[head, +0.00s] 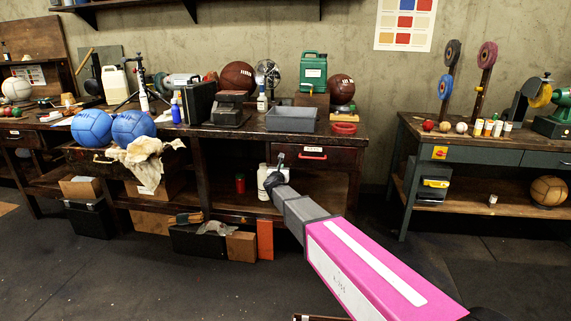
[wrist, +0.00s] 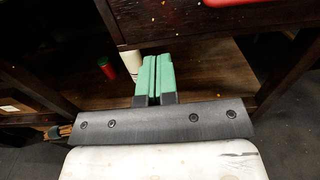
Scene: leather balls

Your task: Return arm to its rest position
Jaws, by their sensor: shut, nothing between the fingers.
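My arm (head: 365,265) reaches from the lower right of the head view toward the open front of the dark wooden workbench. Its grey end points away from me below the bench top, near the red drawer handle (head: 312,156). The fingers are hard to make out there. In the wrist view my gripper (wrist: 154,60) shows two green fingers pressed together with nothing between them. Behind them is the bench's lower shelf (wrist: 205,75). A white container (wrist: 130,59) stands just left of the fingertips, and I cannot tell whether they touch.
A red can (wrist: 106,67) stands on the lower shelf; it also shows in the head view (head: 240,184). Two blue balls (head: 91,128) (head: 133,127) sit at the bench's left front. A second bench (head: 480,145) stands to the right. Dark floor (head: 150,285) at front left is clear.

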